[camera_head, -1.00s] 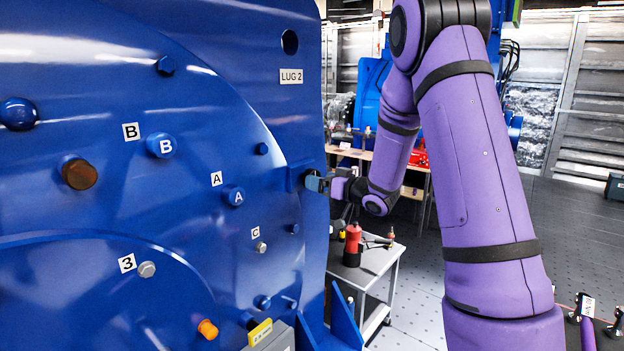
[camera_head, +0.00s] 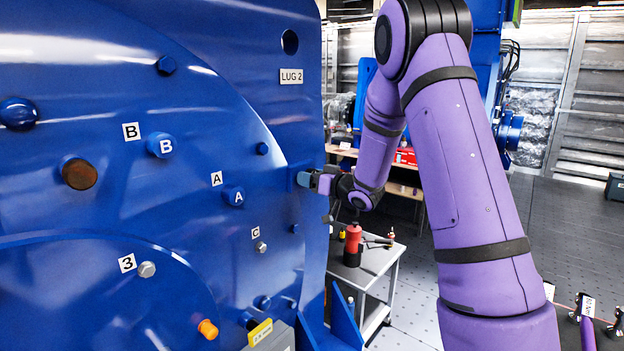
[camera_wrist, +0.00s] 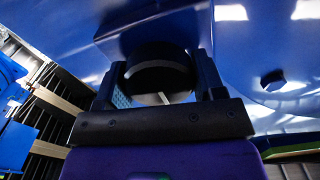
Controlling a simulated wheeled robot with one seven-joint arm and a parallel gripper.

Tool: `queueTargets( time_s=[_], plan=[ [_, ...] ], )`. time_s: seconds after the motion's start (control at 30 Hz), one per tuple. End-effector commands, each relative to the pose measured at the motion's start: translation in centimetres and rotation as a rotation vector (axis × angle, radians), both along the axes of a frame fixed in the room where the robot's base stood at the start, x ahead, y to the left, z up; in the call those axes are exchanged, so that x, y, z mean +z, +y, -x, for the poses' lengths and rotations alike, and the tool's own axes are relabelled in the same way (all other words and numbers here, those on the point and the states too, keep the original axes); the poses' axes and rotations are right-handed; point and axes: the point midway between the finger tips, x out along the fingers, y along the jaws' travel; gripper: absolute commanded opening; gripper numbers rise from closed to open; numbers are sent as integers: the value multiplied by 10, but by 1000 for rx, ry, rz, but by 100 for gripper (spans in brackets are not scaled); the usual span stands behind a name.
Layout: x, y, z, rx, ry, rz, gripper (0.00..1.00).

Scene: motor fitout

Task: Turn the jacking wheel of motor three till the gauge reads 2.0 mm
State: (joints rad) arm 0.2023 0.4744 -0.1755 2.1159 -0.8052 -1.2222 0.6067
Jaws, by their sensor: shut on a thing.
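My gripper (camera_head: 306,180) is at the right edge of the big blue motor housing (camera_head: 240,60), below the LUG 2 label. In the wrist view my gripper (camera_wrist: 158,78) has one finger on each side of a dark round wheel or knob (camera_wrist: 160,72) and is shut on it. The wheel sits under a blue block (camera_wrist: 150,30) on the housing. I cannot confirm from a label that this is the jacking wheel of motor three. In the head view the wheel is hidden by the gripper. No gauge reading can be made out in either view.
The housing face carries several bolts and labels, including 3 (camera_head: 127,263), A and B. An orange-tipped part (camera_head: 208,329) and a yellow-labelled grey box (camera_head: 270,335) are low down. A small trolley (camera_head: 375,268) with a red bottle (camera_head: 352,240) stands below my arm.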

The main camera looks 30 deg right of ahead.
Motion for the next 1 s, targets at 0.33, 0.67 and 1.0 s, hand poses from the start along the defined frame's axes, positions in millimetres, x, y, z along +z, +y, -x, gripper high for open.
queueTargets(
  time_s=[0.33, 0.67, 1.0],
  plan=[
    [0, 0, 0, 1, -34, 86, 39],
    [-1, 1, 1, 0, -131, 326, 39],
    [-1, 2, 1, 0, -231, 569, 39]
  ],
)
